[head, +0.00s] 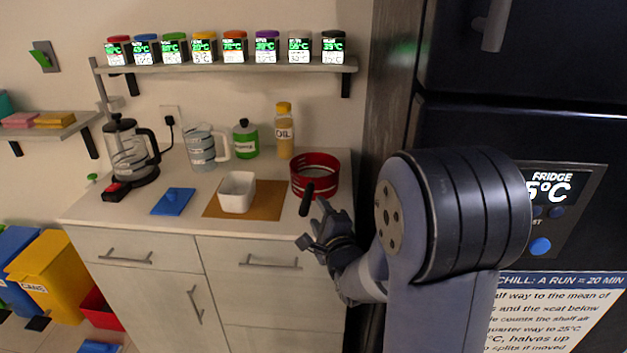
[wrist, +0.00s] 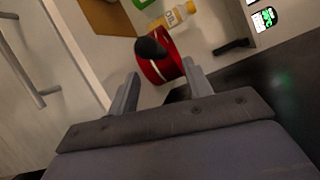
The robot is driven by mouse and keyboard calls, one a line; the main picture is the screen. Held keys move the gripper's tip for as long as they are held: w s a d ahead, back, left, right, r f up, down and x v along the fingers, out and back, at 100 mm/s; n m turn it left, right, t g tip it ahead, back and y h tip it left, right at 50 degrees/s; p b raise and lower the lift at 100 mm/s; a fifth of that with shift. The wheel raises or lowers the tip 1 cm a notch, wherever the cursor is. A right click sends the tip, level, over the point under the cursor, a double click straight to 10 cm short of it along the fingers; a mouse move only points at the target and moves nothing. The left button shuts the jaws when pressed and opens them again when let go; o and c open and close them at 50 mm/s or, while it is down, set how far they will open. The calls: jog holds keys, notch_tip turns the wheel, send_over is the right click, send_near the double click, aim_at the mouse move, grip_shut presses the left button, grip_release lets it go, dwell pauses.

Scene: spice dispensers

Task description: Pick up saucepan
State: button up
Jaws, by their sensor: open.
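The red saucepan (head: 316,173) stands upright at the right end of the counter. Its black handle (head: 307,200) points toward the counter's front edge. In the wrist view the red saucepan (wrist: 161,66) lies ahead, with the dark handle end (wrist: 151,47) in front of it. My gripper (head: 318,222) is just in front of the handle, near the counter edge. In the wrist view my gripper (wrist: 163,82) has its two fingers apart, with part of the red saucepan showing between and beyond them. I cannot tell whether a finger touches the handle. Nothing is held.
A white bowl (head: 238,191) sits on a brown mat (head: 270,198) left of the saucepan. An oil bottle (head: 284,131) stands behind. The dark fridge (head: 520,75) rises close on the right. A shelf (head: 230,67) with several spice dispensers hangs above.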

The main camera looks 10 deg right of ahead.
aim_at(311, 199)
jog(key=shift+w+a+f+p, duration=0.1)
jog(key=shift+w+f+p, duration=0.05)
jog(key=shift+w, duration=1)
jog(key=shift+w+a+f+p, duration=0.1)
jog(key=shift+w+f+p, duration=0.1)
jog(key=shift+w, duration=1)
jog(key=shift+w+f+p, duration=0.15)
jog(key=shift+w, duration=1)
jog(key=shift+c, duration=0.6)
grip_shut()
jog(key=shift+r, duration=0.15)
